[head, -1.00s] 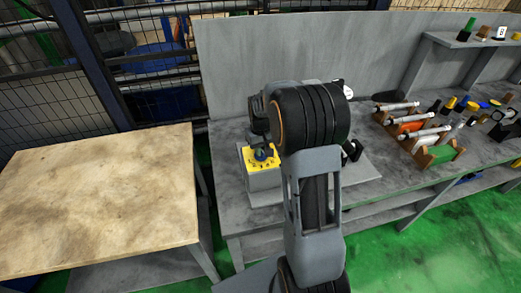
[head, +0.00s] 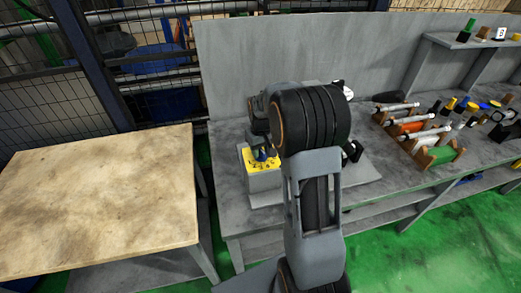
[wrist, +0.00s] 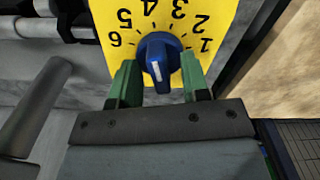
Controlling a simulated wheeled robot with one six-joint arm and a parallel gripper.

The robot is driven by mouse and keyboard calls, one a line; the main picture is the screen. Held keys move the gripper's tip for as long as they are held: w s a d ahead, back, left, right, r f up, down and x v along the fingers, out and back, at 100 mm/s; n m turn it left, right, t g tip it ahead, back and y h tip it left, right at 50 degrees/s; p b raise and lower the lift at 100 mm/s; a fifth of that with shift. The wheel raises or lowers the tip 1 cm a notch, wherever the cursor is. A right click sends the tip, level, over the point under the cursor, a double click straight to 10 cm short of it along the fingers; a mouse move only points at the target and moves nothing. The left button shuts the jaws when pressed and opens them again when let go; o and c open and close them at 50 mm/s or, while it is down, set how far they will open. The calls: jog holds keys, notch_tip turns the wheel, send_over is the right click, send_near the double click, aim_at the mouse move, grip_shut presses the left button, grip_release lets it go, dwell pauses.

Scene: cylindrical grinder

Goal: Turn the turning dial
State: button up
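The turning dial (wrist: 160,60) is a blue knob with a white mark on its lower half in the wrist view. It sits on a yellow plate (wrist: 112,14) printed with the numbers 1 to 6 around it. My gripper (wrist: 160,72) has green fingers, one on each side of the dial, with a narrow gap showing at each side. It looks open around the knob. In the head view the yellow plate (head: 250,164) tops a grey box on the bench, and my wrist partly hides the dial.
The box stands on a grey workbench (head: 228,180) with a back panel (head: 300,50). To the right are a rack of cylindrical parts (head: 420,140) and several small items. A wooden-topped table (head: 95,200) stands at the left, apart from the bench.

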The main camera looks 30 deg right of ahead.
aim_at(261, 149)
notch_tip(261, 149, up, 14)
jog(key=shift+b, duration=0.4)
dwell(0.4)
jog(key=shift+f, duration=0.1)
jog(key=s+a+f+t, duration=0.1)
jog(key=s+a+t, duration=0.1)
jog(key=s+a, duration=0.3)
jog(key=s+a+f+t, duration=0.2)
jog(key=s+a, duration=0.3)
jog(key=s, duration=0.8)
jog(key=shift+s+m, duration=0.35)
jog(key=shift+m, duration=0.05)
